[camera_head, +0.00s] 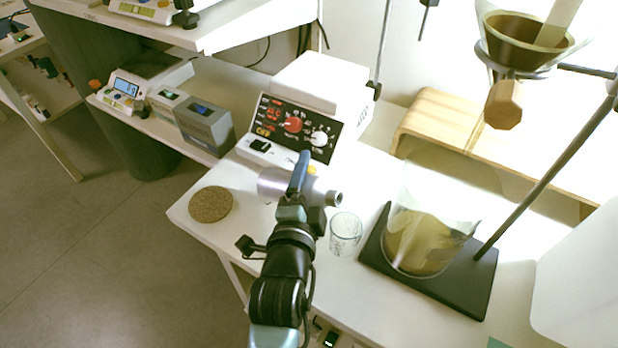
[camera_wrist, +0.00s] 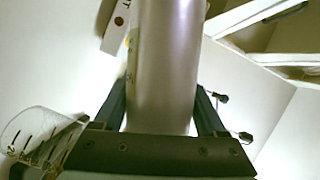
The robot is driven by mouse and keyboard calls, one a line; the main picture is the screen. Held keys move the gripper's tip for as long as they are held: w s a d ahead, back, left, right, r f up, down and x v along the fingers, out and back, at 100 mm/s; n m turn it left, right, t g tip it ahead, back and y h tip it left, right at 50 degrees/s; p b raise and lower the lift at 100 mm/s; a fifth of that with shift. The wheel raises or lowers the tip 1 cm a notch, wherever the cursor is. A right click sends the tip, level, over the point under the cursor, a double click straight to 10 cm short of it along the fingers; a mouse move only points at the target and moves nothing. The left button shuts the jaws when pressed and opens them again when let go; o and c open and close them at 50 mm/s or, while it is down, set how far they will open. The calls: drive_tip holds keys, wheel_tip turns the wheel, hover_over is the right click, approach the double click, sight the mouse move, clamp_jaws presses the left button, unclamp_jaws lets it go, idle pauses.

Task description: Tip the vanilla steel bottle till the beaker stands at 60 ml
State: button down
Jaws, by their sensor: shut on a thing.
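The steel bottle (camera_head: 272,184) is silver and lies close to level in the head view, its neck pointing right. My gripper (camera_head: 300,190) is shut around its body and holds it above the white table. In the wrist view the bottle (camera_wrist: 165,65) stands between the two dark fingers (camera_wrist: 160,115); its label is not readable. The clear glass beaker (camera_head: 345,233) stands on the table, just below and right of the bottle's mouth. The beaker also shows at the lower left of the wrist view (camera_wrist: 38,135). I cannot make out any liquid in it or a stream.
A round cork mat (camera_head: 211,204) lies at the table's left. A white device with dials (camera_head: 302,128) stands behind the bottle. A large glass vessel (camera_head: 425,235) with yellowish contents stands on a dark stand base (camera_head: 470,280) right of the beaker, beneath a funnel (camera_head: 520,45).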

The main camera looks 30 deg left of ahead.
drive_tip(key=shift+d+m+b, duration=0.2)
drive_tip(key=shift+m+b, duration=0.2)
drive_tip(key=shift+b, duration=0.15)
drive_tip(key=shift+a+r+p, duration=0.1)
drive_tip(key=shift+r+p, duration=0.1)
drive_tip(key=shift+p, duration=0.15)
drive_tip(key=shift+f, duration=0.15)
idle(0.4)
drive_tip(key=shift+d+f+m+t+b, duration=0.1)
drive_tip(key=shift+d+m+t+b, duration=0.15)
drive_tip(key=shift+b, duration=0.3)
idle(1.8)
drive_tip(key=shift+m+y, duration=0.3)
drive_tip(key=shift+m, duration=0.05)
idle(1.2)
drive_tip(key=shift+r, duration=0.2)
drive_tip(key=shift+a+n+p, duration=0.15)
drive_tip(key=shift+n+p, duration=0.45)
drive_tip(key=shift+p, duration=0.3)
drive_tip(key=shift+a+f+n+p, duration=0.15)
drive_tip(key=shift+f+n+p, duration=0.25)
drive_tip(key=shift+n, duration=0.2)
